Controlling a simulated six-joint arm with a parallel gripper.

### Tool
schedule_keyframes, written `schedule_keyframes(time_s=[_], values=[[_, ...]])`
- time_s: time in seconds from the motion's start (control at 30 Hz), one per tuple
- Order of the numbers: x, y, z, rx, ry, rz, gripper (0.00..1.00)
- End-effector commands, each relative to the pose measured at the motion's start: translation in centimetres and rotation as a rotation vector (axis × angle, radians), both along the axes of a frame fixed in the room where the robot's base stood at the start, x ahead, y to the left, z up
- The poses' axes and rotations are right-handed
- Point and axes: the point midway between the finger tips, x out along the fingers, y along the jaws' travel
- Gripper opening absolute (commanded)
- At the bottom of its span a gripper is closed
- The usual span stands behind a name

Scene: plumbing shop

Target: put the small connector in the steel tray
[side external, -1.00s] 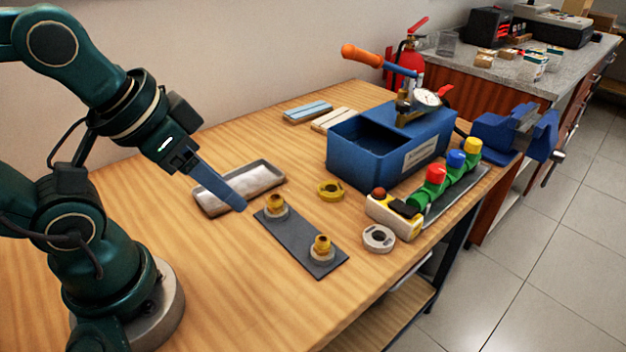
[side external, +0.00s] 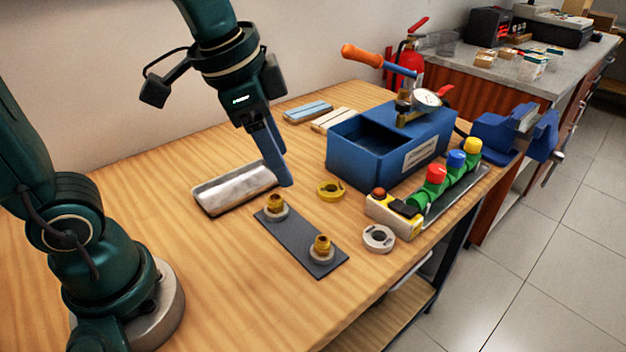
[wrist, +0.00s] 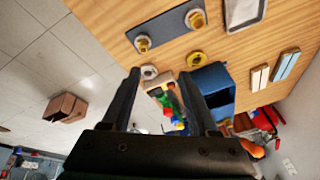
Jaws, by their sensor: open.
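Two brass connectors stand upright on pale round bases on a dark plate (side external: 298,241). One connector (side external: 275,203) is at the plate's far end and the other (side external: 322,246) at its near end; I cannot surely tell which is smaller. The wrist view shows both, one at the upper right (wrist: 196,19) and one at the left (wrist: 142,43). The steel tray (side external: 235,188) lies empty left of the plate; part of it shows in the wrist view (wrist: 243,12). My gripper (side external: 286,184) is open and empty, pointing down above the table beyond the far connector. Its fingers are apart in the wrist view (wrist: 160,74).
A yellow tape roll (side external: 330,191) and a white ring (side external: 379,238) lie right of the plate. A blue test-pump box (side external: 385,155) with an orange-handled lever stands behind them.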

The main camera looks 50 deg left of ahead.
Motion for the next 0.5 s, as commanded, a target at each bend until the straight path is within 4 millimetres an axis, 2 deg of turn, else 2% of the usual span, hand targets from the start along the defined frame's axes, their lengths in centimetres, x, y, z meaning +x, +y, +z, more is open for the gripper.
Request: schedule_keyframes(time_s=[0.1, 0.23, 0.37, 0.5], values=[[2.1, -1.1, -1.7, 0.028, 0.080, -0.100, 0.60], [3.9, -2.3, -4.1, 0.050, 0.164, -0.187, 0.60], [4.8, -3.3, -6.6, 0.062, 0.238, -0.236, 0.60], [4.8, -3.9, -8.7, 0.069, 0.297, -0.256, 0.60]])
